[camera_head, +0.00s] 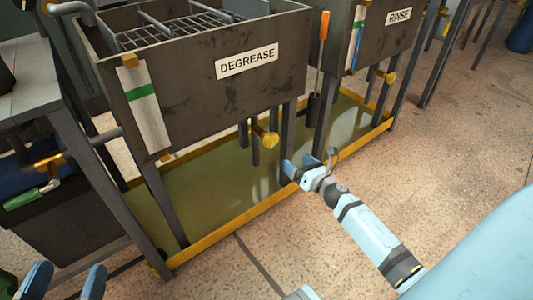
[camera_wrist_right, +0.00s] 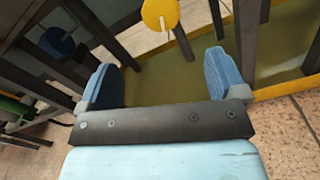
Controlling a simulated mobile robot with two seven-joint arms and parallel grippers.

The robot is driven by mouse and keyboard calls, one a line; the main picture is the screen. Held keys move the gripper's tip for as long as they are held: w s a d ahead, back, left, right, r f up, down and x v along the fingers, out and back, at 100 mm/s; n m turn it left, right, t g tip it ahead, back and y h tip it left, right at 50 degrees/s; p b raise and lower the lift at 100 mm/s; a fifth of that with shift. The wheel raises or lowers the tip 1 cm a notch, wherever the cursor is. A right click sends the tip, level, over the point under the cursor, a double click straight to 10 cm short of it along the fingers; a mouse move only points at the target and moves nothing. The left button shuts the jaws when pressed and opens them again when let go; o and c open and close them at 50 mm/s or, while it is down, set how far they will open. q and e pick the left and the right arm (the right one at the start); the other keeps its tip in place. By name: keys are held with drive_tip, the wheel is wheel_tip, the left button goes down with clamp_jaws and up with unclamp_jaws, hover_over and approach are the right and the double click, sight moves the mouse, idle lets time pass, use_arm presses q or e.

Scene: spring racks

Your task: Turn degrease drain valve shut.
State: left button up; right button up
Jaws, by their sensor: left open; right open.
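The degrease tank (camera_head: 205,90) is a dark, stained bin with a white DEGREASE label (camera_head: 247,62). Under its right end sits a yellow round valve handle (camera_head: 270,140). A yellow disc (camera_wrist_right: 160,14) at the top middle of the right wrist view appears to be the same handle. My right gripper (camera_head: 300,165) is open and empty, just right of and below the handle in the head view. In the right wrist view its blue fingers (camera_wrist_right: 161,72) are wide apart, with the disc beyond them. My left gripper (camera_head: 64,282) is open and empty at the lower left.
A rinse tank (camera_head: 340,50) with its own yellow handle (camera_head: 389,78) stands behind to the right. Tank legs stand in a yellow-edged tray (camera_head: 230,226) of murky liquid. An orange-handled tool (camera_head: 324,25) stands between the tanks. The floor (camera_head: 450,150) on the right is largely clear.

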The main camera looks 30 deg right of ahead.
sight(273, 142)
drive_tip(key=w, duration=0.9)
drive_tip(key=w+a, duration=0.1)
drive_tip(key=w, duration=0.4)
drive_tip(key=shift+b, duration=0.4)
drive_tip(key=c, duration=0.9)
